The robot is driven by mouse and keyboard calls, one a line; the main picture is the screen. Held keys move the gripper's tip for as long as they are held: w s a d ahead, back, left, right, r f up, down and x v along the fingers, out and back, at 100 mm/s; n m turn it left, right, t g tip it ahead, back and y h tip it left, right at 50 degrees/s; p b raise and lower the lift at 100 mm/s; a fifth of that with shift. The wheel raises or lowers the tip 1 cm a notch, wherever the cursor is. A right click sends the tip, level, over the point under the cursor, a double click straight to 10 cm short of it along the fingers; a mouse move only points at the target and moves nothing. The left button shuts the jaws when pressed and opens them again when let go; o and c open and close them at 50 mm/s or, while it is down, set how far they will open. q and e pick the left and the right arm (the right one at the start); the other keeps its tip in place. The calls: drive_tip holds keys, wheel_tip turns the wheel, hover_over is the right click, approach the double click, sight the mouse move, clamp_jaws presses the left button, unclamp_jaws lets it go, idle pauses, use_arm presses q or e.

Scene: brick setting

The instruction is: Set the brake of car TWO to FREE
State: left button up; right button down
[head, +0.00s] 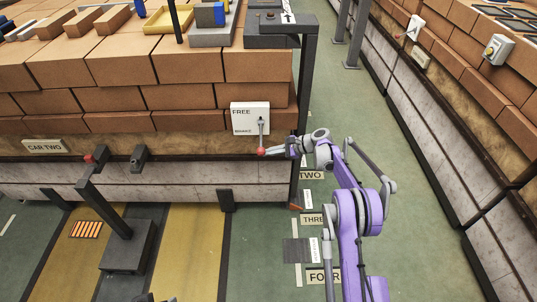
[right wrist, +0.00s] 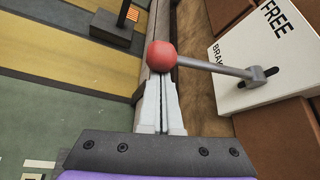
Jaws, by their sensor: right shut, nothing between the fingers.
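A white brake plate (head: 242,117) is fixed on the brick side of the car near its right end, with FREE at the top and BRAKE at the bottom. Its grey lever hangs down to the BRAKE end and carries a red ball knob (head: 262,152). The plate (right wrist: 290,45) and the knob (right wrist: 161,55) also show in the right wrist view. My right gripper (head: 276,149) is shut and empty, its fingertips (right wrist: 159,82) at the knob; I cannot tell whether they touch. The sign CAR TWO (head: 44,146) is at the left. My left gripper is not in view.
A dark frame post (head: 303,95) stands just right of the plate. A green aisle separates this car from another brick stack (head: 460,50) on the right. A dark post on a block (head: 125,245) stands on the floor at lower left.

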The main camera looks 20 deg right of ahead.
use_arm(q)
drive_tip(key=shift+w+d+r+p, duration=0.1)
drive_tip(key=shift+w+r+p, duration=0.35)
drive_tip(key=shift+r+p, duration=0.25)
use_arm(e)
wheel_tip(320, 180, up, 9)
drive_tip(key=m+g, duration=0.3)
drive_tip(key=shift+y, duration=0.3)
drive_tip(key=shift+w+r, duration=0.1)
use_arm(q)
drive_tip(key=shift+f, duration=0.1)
use_arm(e)
drive_tip(key=f+b, duration=0.1)
drive_tip(key=f, duration=0.1)
drive_tip(key=s+f+b, duration=0.1)
drive_tip(key=f+b, duration=0.1)
drive_tip(key=shift+d+f, duration=0.1)
drive_tip(key=shift+f, duration=0.05)
drive_tip(key=p, duration=0.3)
approach(260, 149)
wheel_tip(260, 149, up, 2)
drive_tip(key=d, duration=0.3)
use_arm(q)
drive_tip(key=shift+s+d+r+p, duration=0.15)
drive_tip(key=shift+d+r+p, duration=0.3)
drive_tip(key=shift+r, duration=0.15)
use_arm(e)
drive_tip(key=shift+d+r, duration=0.2)
drive_tip(key=shift+d, duration=0.35)
